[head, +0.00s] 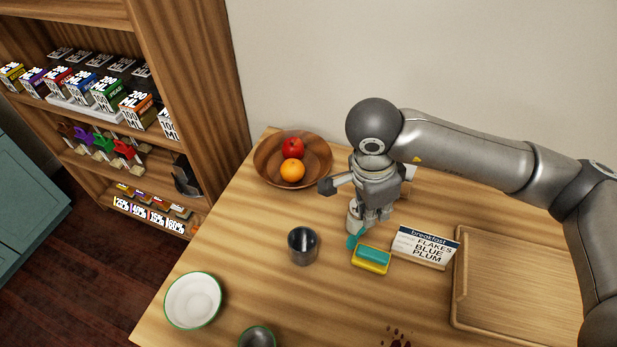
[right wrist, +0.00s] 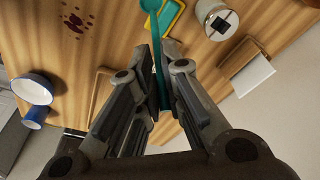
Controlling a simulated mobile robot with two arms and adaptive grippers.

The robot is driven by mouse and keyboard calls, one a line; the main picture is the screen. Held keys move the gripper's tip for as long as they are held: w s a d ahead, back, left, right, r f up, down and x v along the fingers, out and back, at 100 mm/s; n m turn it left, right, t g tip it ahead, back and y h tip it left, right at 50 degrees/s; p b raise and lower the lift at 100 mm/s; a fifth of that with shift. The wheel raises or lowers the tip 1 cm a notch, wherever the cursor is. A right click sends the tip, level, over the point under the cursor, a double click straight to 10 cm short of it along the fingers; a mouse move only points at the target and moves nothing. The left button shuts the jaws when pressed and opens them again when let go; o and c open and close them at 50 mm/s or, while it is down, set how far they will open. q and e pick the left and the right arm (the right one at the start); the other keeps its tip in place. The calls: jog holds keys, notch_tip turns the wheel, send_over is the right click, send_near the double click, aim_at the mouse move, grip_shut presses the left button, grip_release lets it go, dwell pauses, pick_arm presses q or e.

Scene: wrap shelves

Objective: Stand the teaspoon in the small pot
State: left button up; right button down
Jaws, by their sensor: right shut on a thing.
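The teal teaspoon (head: 353,240) is in my right gripper (head: 371,222). In the right wrist view the teaspoon's handle (right wrist: 159,65) runs between the two fingers (right wrist: 161,50), which are shut on it. Its bowl end points away from the palm, toward the table. A small dark grey pot (head: 303,246), open at the top, stands on the table left of the gripper, apart from the teaspoon. I take it to be the small pot. The pot does not show clearly in the right wrist view. My left gripper is in neither view.
A yellow-and-teal block (head: 371,259) lies close by the teaspoon. A breakfast sign (head: 425,247) and a wooden tray (head: 459,287) are to the right. A fruit bowl (head: 268,172), a green-rimmed bowl (head: 193,301) and a white jar (right wrist: 214,18) also stand here. Bare table surrounds the pot.

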pick_arm(q)
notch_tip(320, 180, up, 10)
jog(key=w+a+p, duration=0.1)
jog(key=p, duration=0.9)
pick_arm(e)
jog(key=w+a+r+m+g+y, duration=0.15)
jog(key=w+a+m+y, duration=0.35)
jog(key=m, duration=1.2)
jog(key=a+m+g+y, duration=0.25)
jog(key=a+m, duration=0.45)
jog(key=m, duration=1.1)
pick_arm(q)
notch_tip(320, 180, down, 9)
jog(key=b, duration=0.9)
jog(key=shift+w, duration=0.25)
pick_arm(e)
notch_tip(320, 180, down, 13)
jog(key=shift+w+t+y, duration=0.15)
jog(key=shift+t+y, duration=0.15)
jog(key=shift+y, duration=0.15)
